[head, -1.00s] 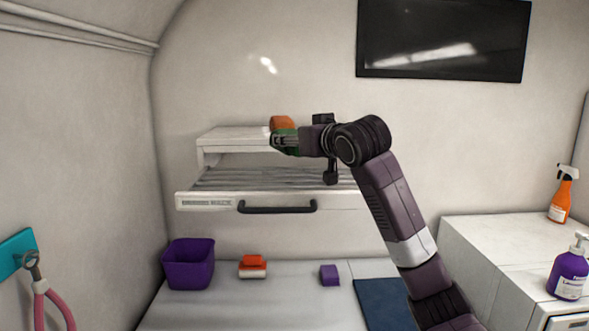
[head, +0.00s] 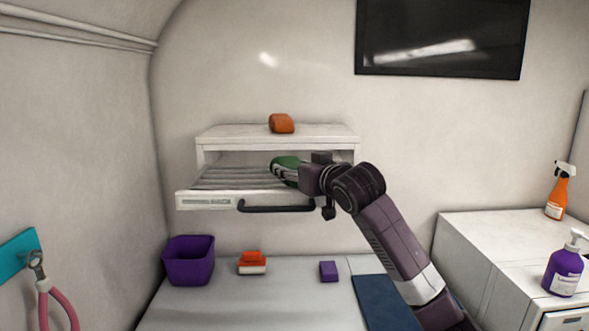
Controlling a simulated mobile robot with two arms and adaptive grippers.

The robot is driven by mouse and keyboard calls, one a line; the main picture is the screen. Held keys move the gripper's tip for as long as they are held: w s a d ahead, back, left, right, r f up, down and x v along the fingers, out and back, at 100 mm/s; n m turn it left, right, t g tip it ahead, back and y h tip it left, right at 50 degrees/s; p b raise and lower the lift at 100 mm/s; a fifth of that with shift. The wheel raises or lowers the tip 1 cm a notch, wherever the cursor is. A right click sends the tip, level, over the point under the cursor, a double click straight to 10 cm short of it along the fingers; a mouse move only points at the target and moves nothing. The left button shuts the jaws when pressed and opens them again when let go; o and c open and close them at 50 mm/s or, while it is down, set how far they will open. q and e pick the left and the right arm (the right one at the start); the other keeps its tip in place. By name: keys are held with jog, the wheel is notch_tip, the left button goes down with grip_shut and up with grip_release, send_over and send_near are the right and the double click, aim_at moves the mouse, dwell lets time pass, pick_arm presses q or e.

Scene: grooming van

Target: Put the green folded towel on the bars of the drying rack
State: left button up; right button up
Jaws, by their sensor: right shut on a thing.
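The green folded towel (head: 286,163) is held in my right gripper (head: 287,172), which is shut on it. The towel is partly hidden by the gripper. Both are in front of the wall unit, over the right part of the drying rack (head: 225,178), a pulled-out drawer with grey bars and a dark handle. I cannot tell whether the towel touches the bars. The left part of the bars is bare. My left gripper does not show.
An orange rolled item (head: 281,123) lies on the shelf (head: 235,135) above the rack. Below, a purple bin (head: 188,262), an orange-and-white item (head: 252,263) and a purple block (head: 328,271) stand on the table. A dark blue mat (head: 385,303) lies at right.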

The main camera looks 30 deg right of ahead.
jog(key=o, duration=1.1)
jog(key=shift+s+b, duration=0.3)
jog(key=shift+s, duration=0.2)
jog(key=b+v, duration=0.3)
jog(key=v, duration=0.6)
jog(key=shift+s+b, duration=0.3)
jog(key=shift+b, duration=0.05)
jog(key=shift+v, duration=0.75)
